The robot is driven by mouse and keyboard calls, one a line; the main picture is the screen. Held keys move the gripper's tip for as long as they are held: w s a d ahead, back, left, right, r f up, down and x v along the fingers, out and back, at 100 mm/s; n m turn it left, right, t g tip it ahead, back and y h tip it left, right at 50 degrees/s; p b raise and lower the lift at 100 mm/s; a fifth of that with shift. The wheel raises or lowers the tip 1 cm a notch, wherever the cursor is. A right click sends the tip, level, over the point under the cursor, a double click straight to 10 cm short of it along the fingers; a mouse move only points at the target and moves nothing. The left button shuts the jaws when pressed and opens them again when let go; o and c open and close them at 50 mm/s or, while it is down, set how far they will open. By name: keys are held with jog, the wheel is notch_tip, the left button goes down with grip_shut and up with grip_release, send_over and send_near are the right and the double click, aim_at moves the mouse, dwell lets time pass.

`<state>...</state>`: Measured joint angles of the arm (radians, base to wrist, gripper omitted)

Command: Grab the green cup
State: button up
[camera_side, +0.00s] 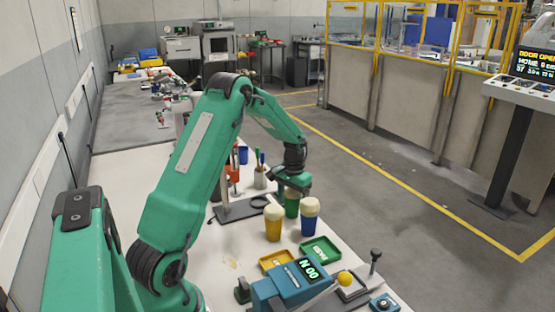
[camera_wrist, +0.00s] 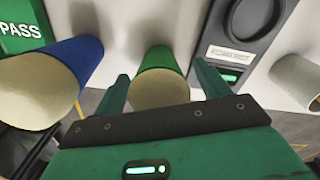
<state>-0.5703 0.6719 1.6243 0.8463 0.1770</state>
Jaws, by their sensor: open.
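The green cup (camera_side: 292,208) with a pale cream top stands on the white bench among other cups. My gripper (camera_side: 292,186) is right above it in the side view and hides part of its top. In the wrist view the green cup (camera_wrist: 160,58) lies between the two green fingers of my gripper (camera_wrist: 161,72), one on each side. The fingers are open and the cup is not clasped. Whether either finger touches the cup is hard to tell.
A blue cup (camera_side: 310,218) stands close to the right of the green cup, a yellow cup (camera_side: 273,222) in front left. Green (camera_side: 320,250) and yellow (camera_side: 277,260) trays lie nearer. A pen holder (camera_side: 260,178) stands behind. A pale cylinder (camera_wrist: 298,80) shows at right in the wrist view.

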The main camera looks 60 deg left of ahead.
jog(key=shift+f, duration=0.4)
jog(key=c, duration=1)
jog(key=shift+c, duration=0.2)
jog(key=shift+r, duration=0.1)
jog(key=shift+r, duration=5)
